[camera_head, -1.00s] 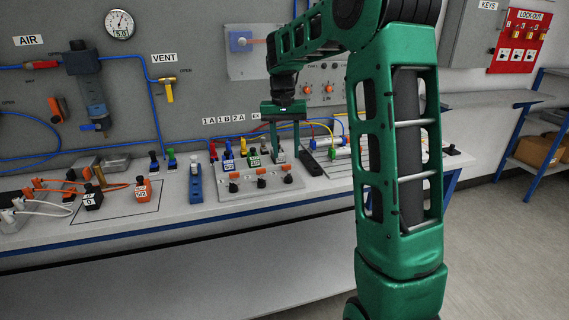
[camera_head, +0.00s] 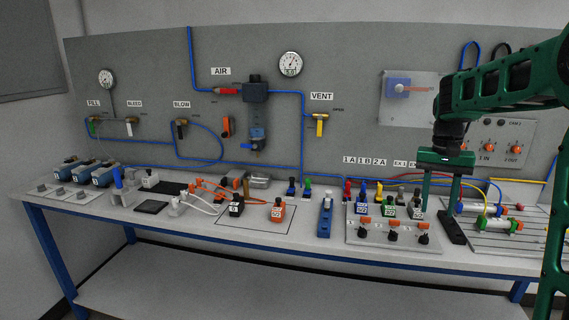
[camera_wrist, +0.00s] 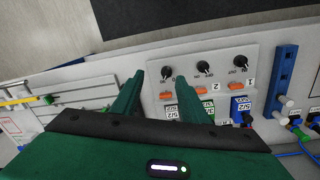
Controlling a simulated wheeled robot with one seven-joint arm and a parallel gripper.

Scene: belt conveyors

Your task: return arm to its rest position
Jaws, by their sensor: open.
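My gripper (camera_head: 440,207) is at the right of the head view, pointing down, with its two green fingers spread apart. It is over the right end of the grey valve plate (camera_head: 365,237) on the bench. In the wrist view my gripper (camera_wrist: 160,80) is open with no object held between the fingertips. A black knob and an orange piece on the plate show beyond the gap. Whether the fingers touch anything is unclear.
The bench carries a blue valve block (camera_head: 326,218), an orange valve (camera_head: 278,210) and cylinders (camera_head: 482,208) at the right. The wall panel has a gauge (camera_head: 290,64), an air filter (camera_head: 256,115) and blue hoses. The shelf (camera_head: 250,295) below is bare.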

